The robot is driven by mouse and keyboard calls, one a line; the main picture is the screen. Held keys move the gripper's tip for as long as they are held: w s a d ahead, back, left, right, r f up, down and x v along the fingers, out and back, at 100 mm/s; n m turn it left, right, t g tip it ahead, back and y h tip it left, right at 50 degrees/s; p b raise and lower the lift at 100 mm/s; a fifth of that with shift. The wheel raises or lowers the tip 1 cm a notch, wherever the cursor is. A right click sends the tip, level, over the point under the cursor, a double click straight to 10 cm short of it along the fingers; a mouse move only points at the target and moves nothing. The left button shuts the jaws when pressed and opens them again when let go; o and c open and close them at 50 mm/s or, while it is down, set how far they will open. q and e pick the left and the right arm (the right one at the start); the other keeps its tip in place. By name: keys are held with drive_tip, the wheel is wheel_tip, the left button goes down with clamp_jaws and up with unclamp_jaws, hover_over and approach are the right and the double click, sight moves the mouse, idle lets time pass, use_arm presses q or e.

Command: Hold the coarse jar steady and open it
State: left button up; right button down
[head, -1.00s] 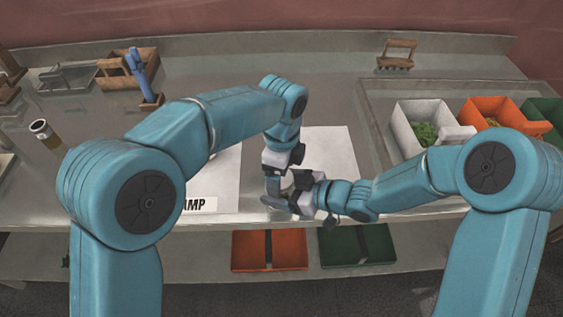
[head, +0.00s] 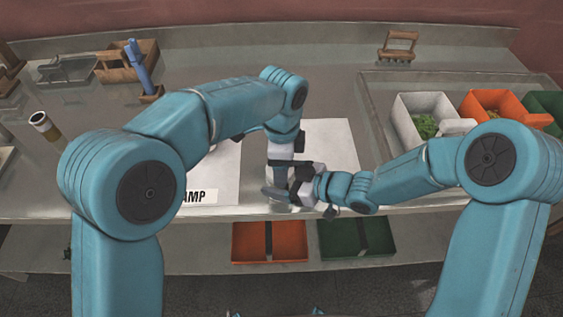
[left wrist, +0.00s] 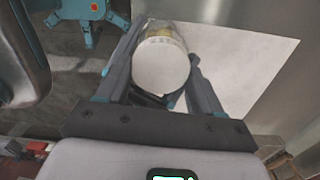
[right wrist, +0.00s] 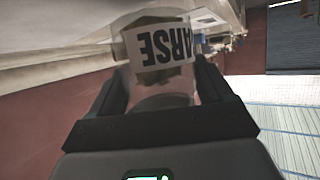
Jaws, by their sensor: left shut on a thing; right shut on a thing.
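The coarse jar is a clear jar with a white label reading "ARSE" (right wrist: 165,46), upside down in the right wrist view, with brownish contents behind it. My right gripper (head: 293,194) is shut on the jar's body from the side. In the left wrist view the jar's round white lid (left wrist: 160,68) faces the camera, between the two fingers of my left gripper (left wrist: 163,62). My left gripper points down from above and is shut on the lid. The lid appears on the jar. In the head view the grippers hide most of the jar, near the table's front edge.
White (head: 408,125) and orange (head: 505,98) bins stand at right. Orange (head: 250,242) and green (head: 340,238) bins sit below.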

use_arm(q)
drive_tip(key=shift+w+r, duration=0.1)
drive_tip(key=shift+w, duration=0.15)
drive_tip(key=o, duration=1.2)
drive_tip(key=shift+s, duration=0.1)
drive_tip(key=shift+c, duration=0.2)
